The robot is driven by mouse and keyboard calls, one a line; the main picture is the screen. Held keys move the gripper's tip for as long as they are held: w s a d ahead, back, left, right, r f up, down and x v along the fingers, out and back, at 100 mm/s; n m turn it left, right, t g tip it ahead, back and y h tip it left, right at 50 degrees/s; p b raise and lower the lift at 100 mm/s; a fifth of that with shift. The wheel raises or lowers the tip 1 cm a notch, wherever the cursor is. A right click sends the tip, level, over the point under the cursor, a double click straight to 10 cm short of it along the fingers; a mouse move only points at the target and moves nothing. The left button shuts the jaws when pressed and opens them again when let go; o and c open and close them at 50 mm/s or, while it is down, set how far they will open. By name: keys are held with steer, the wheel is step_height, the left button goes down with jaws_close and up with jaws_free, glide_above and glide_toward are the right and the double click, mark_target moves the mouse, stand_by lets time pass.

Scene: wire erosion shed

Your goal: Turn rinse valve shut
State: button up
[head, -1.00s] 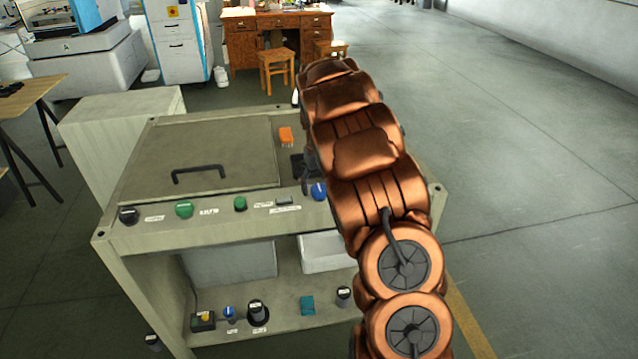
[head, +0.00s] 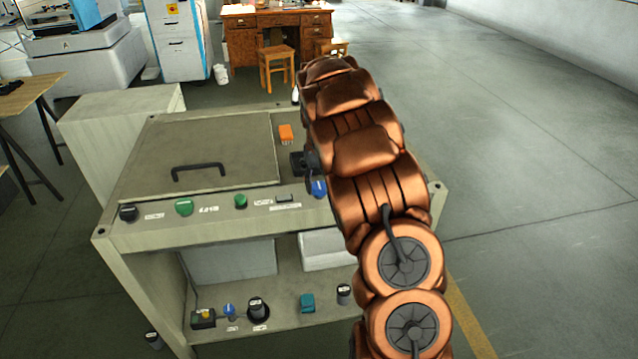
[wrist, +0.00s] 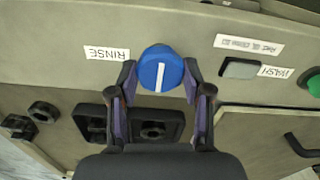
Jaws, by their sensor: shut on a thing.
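The rinse valve is a round blue knob (wrist: 160,69) with a white line across its face, beside a label (wrist: 107,54) reading RINSE in the wrist view. The line runs almost straight up and down there. My gripper (wrist: 161,82) has one finger on each side of the knob and is shut on it. In the head view the blue knob (head: 319,187) sits at the right of the bench's front panel. My gripper (head: 313,178) is over it there, mostly hidden behind my arm.
A grey rectangular switch (wrist: 240,68) and a green knob (wrist: 314,86) sit right of the valve in the wrist view. Black square fittings (wrist: 153,127) lie close below the fingers. The bench lid with its black handle (head: 198,170) is left of my arm.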

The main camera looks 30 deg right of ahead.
steer(key=shift+m, duration=0.3)
steer(key=m+b, duration=0.2)
steer(key=m, duration=0.1)
steer(key=shift+f+m, duration=0.1)
steer(key=shift+m, duration=0.2)
steer(key=m+b, duration=0.2)
steer(key=m, duration=0.2)
steer(key=shift+m, duration=0.3)
steer(key=m+b, duration=0.1)
steer(key=m, duration=0.8)
steer(key=shift+b, duration=0.3)
steer(key=o, duration=1.2)
steer(key=shift+c, duration=0.2)
